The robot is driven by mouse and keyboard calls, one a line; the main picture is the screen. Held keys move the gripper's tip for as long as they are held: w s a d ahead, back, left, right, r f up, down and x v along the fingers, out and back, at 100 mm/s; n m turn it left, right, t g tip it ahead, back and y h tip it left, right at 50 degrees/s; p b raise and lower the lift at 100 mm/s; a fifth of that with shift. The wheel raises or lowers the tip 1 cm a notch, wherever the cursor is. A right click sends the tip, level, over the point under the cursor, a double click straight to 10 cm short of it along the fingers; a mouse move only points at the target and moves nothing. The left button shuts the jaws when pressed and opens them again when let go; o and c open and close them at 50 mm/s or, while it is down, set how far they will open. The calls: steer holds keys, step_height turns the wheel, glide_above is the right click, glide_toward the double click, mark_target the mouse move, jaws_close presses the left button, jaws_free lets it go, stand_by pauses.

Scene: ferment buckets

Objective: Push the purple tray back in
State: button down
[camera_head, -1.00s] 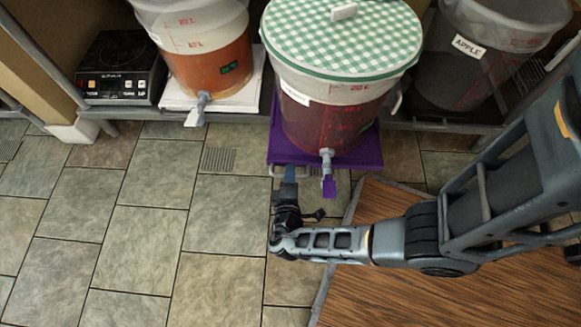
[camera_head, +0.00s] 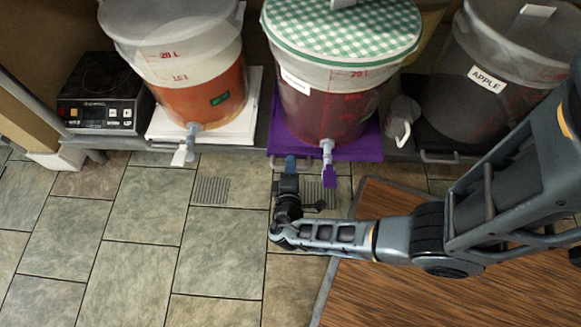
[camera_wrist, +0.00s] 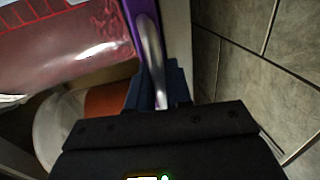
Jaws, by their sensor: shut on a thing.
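The purple tray (camera_head: 368,150) bears a bucket (camera_head: 325,100) of dark red liquid with a green checked lid and a tap with a purple handle. Its front edge sits close to the shelf's front edge. My gripper (camera_head: 290,165) is at the left part of the tray's front. In the wrist view, my gripper (camera_wrist: 155,92) is shut on the tray's metal handle (camera_wrist: 151,45), with the purple edge (camera_wrist: 131,22) beside it. The far end of the handle is partly hidden by the fingers.
An orange-filled bucket (camera_head: 205,95) stands on a white tray (camera_head: 160,128) to the left, beside a black hot plate (camera_head: 100,95). A grey bucket labelled APPLE (camera_head: 480,110) is to the right. A wooden mat (camera_head: 400,290) lies below my arm. The tiled floor at left is clear.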

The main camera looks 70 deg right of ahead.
steer(key=c, duration=1.2)
jaws_free()
steer(key=shift+p+v, duration=0.9)
steer(key=shift+v, duration=3)
